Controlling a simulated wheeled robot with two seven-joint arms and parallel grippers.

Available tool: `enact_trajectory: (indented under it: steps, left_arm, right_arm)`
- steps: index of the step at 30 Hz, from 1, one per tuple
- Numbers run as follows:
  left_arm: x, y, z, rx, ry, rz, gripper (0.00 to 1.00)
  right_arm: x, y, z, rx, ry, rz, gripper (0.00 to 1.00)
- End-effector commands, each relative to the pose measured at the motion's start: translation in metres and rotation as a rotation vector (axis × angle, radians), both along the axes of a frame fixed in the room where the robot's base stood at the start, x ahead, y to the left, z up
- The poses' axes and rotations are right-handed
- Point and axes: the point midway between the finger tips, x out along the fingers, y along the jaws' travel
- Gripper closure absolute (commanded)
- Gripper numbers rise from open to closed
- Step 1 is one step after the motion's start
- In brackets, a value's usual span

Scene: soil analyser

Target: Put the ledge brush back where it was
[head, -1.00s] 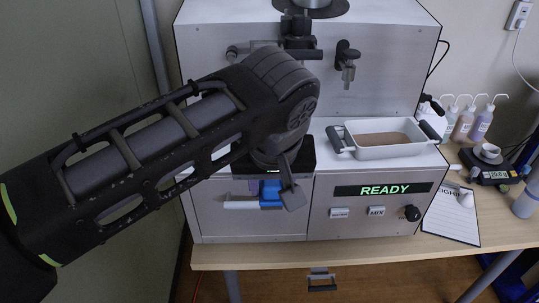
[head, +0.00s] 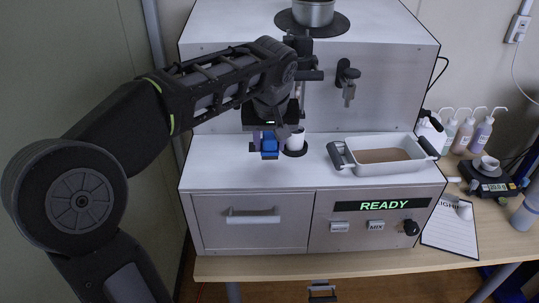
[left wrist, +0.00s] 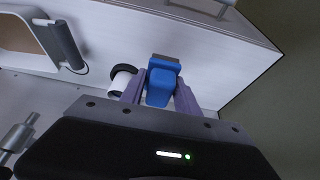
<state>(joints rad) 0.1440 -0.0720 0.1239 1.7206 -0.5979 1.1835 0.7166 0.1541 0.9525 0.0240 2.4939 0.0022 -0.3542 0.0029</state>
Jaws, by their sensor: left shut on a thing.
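The ledge brush (head: 270,146) is a small blue block with a dark grey end. My left gripper (head: 268,140) is shut on it, over the white ledge (head: 225,170) of the analyser. In the left wrist view the blue brush (left wrist: 161,82) sits between the two purple fingers of my left gripper (left wrist: 160,95). Its grey end points away from the gripper. I cannot tell whether the brush touches the ledge.
A white cylinder with a black ring (head: 297,141) stands close to the right of the brush. A white tray of soil (head: 385,168) sits further right on the ledge. The upper housing (head: 240,40) rises behind. The ledge's left part is clear.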

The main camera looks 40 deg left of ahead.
Motion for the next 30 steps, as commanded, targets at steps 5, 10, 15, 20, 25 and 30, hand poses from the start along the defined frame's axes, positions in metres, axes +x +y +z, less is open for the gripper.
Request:
enact_trajectory:
  steps: [5,10,15,20,25,30]
  left_arm:
    - [-0.001,0.0,-0.019,0.0,0.0,0.001,0.95]
    - [-0.001,0.0,-0.021,-0.001,0.0,0.002,0.95]
    - [-0.001,-0.001,-0.022,0.0,0.0,0.001,0.95]
    - [-0.002,0.0,-0.039,-0.001,0.003,0.002,0.95]
    - [0.001,0.001,-0.056,-0.001,0.003,0.001,0.95]
    - [0.002,0.002,-0.06,-0.001,-0.002,0.001,0.95]
  right_arm:
    - [0.0,0.0,0.001,-0.001,0.001,-0.001,1.0]
    - [-0.001,0.0,0.001,-0.001,0.001,-0.001,1.0]
    - [-0.001,0.0,0.001,-0.001,0.001,-0.001,1.0]
    - [-0.001,0.0,0.004,-0.002,0.003,-0.001,1.0]
    - [-0.002,-0.001,0.013,-0.003,0.005,-0.001,1.0]
    - [-0.002,-0.001,0.01,-0.004,0.006,-0.002,1.0]
